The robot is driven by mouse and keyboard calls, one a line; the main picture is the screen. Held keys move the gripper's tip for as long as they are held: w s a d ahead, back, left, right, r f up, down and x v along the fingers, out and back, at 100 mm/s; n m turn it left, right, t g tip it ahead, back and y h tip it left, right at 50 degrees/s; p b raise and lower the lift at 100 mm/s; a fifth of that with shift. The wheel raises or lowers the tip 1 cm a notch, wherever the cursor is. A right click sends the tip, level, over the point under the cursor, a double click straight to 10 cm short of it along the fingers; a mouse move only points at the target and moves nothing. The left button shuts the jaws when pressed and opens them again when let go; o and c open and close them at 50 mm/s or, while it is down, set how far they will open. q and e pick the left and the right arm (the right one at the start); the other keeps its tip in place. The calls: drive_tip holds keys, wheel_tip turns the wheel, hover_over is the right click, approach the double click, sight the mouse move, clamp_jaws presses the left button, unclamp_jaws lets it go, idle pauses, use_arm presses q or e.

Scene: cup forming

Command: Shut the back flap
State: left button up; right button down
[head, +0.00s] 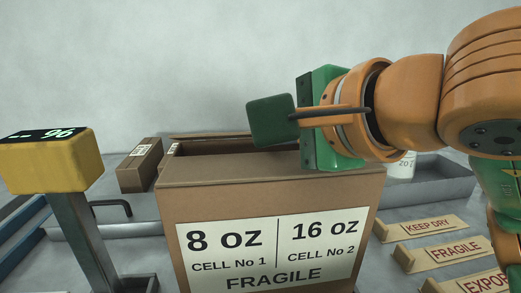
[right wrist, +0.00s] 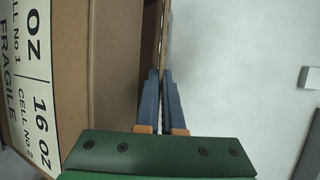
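The labelled cardboard box (head: 200,215) stands in front of me, its front panel on top lying flat. A dark opening shows behind that panel. The back flap (head: 205,136) shows as a thin brown strip along the far edge. In the right wrist view the flap (right wrist: 166,28) is nearly edge-on, just beyond the fingertips. My right gripper (right wrist: 161,74) has its two blue-grey fingers close together; contact with the flap is unclear. In the head view its green body is over the box's right rear, hiding part of the flap and its own fingertips. My left gripper is not in view.
A yellow display (head: 48,162) on a grey post stands at the left. A small brown carton (head: 140,166) is behind the box's left side. Word plates, including FRAGILE (head: 450,250), lie at right near a white container (head: 402,167). Air above the box's left half is clear.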

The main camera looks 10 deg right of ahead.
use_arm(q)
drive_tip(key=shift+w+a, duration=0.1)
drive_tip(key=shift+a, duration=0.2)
use_arm(e)
drive_tip(key=c, duration=1)
unclamp_jaws()
drive_tip(key=shift+c, duration=0.2)
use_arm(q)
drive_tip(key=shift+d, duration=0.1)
